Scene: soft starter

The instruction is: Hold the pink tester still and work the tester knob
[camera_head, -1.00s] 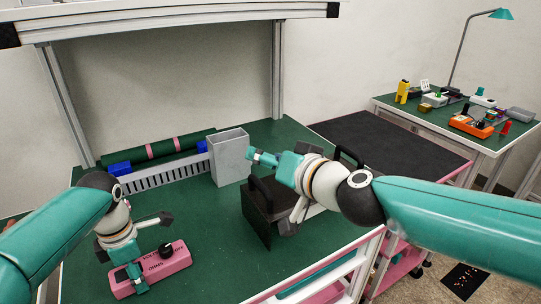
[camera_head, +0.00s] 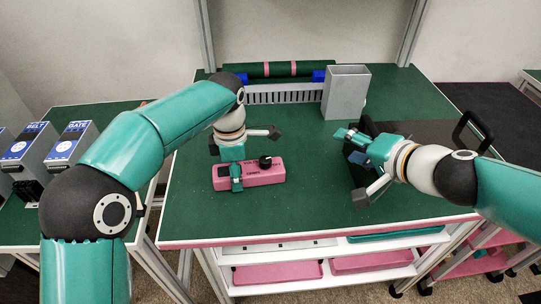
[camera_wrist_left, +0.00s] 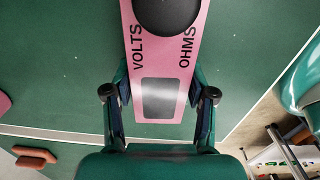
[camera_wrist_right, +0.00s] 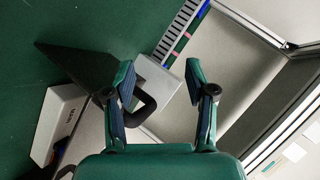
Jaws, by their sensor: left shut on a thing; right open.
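The pink tester (camera_head: 262,178) lies on the green bench top, its long side running left to right in the head view. Its black round knob (camera_head: 265,161) is on the right part of its top. In the left wrist view the knob (camera_wrist_left: 166,14) is cut by the top edge, above the VOLTS and OHMS lettering and a grey display (camera_wrist_left: 158,98). My left gripper (camera_wrist_left: 160,97) is shut across the tester's display end, a finger on each side. My right gripper (camera_head: 352,166) is open and empty, to the right of the tester and apart from it.
A grey upright bin (camera_head: 345,95) stands behind, beside a slotted rack (camera_head: 285,96). Blue-and-white boxes (camera_head: 70,143) stand on the left table. Bench around the tester's front is clear.

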